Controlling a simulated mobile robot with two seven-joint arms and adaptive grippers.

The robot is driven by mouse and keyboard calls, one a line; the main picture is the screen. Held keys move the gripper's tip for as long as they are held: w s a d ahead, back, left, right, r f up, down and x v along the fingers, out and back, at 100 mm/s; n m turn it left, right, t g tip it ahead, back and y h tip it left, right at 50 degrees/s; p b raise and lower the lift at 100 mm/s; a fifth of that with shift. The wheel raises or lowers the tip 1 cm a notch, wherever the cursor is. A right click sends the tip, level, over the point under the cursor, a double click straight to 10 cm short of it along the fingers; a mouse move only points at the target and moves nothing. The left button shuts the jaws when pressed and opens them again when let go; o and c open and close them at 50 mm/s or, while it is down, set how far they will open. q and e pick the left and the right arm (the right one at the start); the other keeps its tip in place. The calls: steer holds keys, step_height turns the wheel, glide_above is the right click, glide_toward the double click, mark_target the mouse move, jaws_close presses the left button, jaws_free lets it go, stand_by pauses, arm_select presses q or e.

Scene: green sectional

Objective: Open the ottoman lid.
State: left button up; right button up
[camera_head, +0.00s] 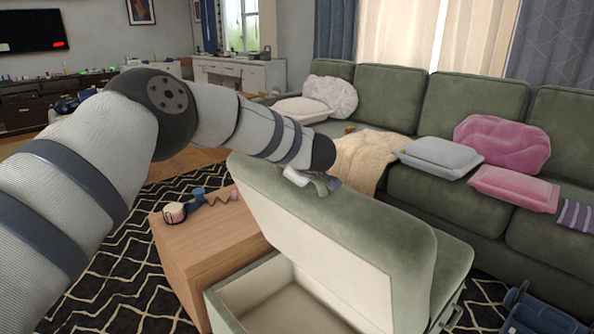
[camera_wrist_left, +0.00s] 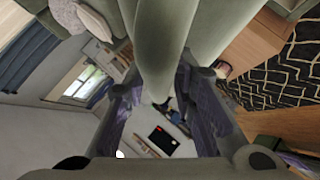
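The green ottoman (camera_head: 222,308) stands at the lower middle of the head view, its cream inside showing. Its padded lid (camera_head: 400,232) is raised and tilted, with the pale underside facing the opening. My left arm comes in from the left, and my left gripper (camera_head: 318,183) is at the lid's upper far edge, partly hidden by the arm and lid. In the left wrist view my left gripper (camera_wrist_left: 160,110) has its two fingers spread apart. A padded grey-green part, seemingly the lid (camera_wrist_left: 160,45), reaches between them; firm contact cannot be told. My right gripper is not in view.
A wooden side table (camera_head: 205,240) with small items stands left of the ottoman. A green sectional (camera_head: 440,205) with cushions lies behind and to the right. A blue object (camera_head: 540,312) is on the floor at lower right. A patterned rug (camera_head: 130,285) covers the floor.

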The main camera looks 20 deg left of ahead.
arm_select(q)
steer(key=shift+o, duration=0.4)
steer(key=v, duration=1.2)
